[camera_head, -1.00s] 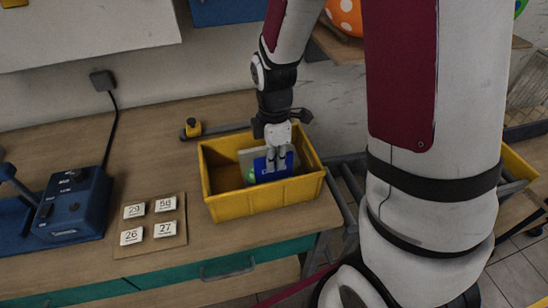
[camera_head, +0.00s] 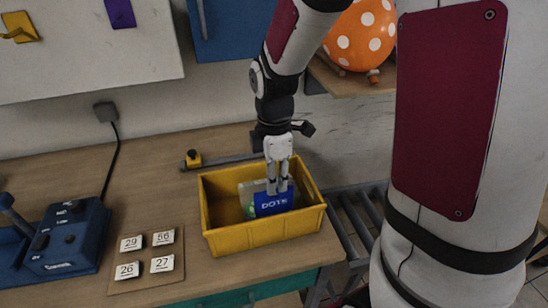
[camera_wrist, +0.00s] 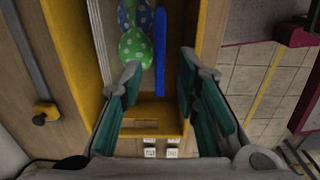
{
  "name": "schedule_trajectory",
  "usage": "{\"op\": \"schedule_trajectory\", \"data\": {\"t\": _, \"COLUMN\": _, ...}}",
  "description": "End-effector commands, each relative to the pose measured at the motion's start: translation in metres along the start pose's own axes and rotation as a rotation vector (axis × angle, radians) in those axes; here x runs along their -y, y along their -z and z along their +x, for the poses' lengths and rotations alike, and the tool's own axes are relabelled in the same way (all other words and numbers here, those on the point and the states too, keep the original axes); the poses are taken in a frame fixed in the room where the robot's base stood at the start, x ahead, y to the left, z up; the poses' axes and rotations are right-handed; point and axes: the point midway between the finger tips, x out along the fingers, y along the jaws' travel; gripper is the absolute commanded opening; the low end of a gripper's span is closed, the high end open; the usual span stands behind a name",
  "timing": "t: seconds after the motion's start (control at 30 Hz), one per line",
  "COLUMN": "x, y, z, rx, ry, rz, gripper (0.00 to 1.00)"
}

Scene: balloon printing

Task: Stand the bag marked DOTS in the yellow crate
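The blue bag marked DOTS (camera_head: 273,204) stands inside the yellow crate (camera_head: 268,236), its label facing the head camera. In the wrist view its blue face shows edge-on as a blue strip (camera_wrist: 160,60), with a green white-dotted balloon (camera_wrist: 136,46) beside it. My gripper (camera_head: 278,190) points down into the crate at the bag's top. In the wrist view the fingers of my gripper (camera_wrist: 162,68) are apart, with a gap on each side of the blue strip. The bag's lower part is hidden by the crate's front wall.
A board with several number tiles (camera_head: 145,283) lies left of the crate on the wooden table (camera_head: 160,172). A blue device with a lever (camera_head: 72,238) stands further left. An orange dotted balloon (camera_head: 362,34) is on a shelf behind.

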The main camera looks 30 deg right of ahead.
Motion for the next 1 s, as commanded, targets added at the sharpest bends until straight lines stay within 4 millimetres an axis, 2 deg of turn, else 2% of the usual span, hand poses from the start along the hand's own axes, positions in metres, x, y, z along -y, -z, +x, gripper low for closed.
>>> {"op": "schedule_trajectory", "data": {"t": 0.03, "x": -0.002, "y": 0.000, "z": -0.012, "rx": -0.001, "ry": -0.007, "rz": 0.001, "gripper": 0.29}}
{"op": "schedule_trajectory", "data": {"t": 0.2, "x": -0.001, "y": 0.000, "z": -0.042, "rx": -0.001, "ry": -0.004, "rz": 0.002, "gripper": 0.29}}
{"op": "schedule_trajectory", "data": {"t": 0.47, "x": 0.001, "y": 0.000, "z": -0.066, "rx": -0.001, "ry": -0.004, "rz": 0.010, "gripper": 0.29}}
{"op": "schedule_trajectory", "data": {"t": 0.57, "x": 0.006, "y": 0.000, "z": -0.078, "rx": -0.004, "ry": -0.027, "rz": 0.070, "gripper": 0.29}}
{"op": "schedule_trajectory", "data": {"t": 0.77, "x": 0.040, "y": 0.001, "z": -0.122, "rx": -0.045, "ry": -0.138, "rz": 0.397, "gripper": 0.29}}
{"op": "schedule_trajectory", "data": {"t": 1.0, "x": 0.094, "y": -0.001, "z": -0.164, "rx": -0.178, "ry": -0.266, "rz": 0.886, "gripper": 0.29}}
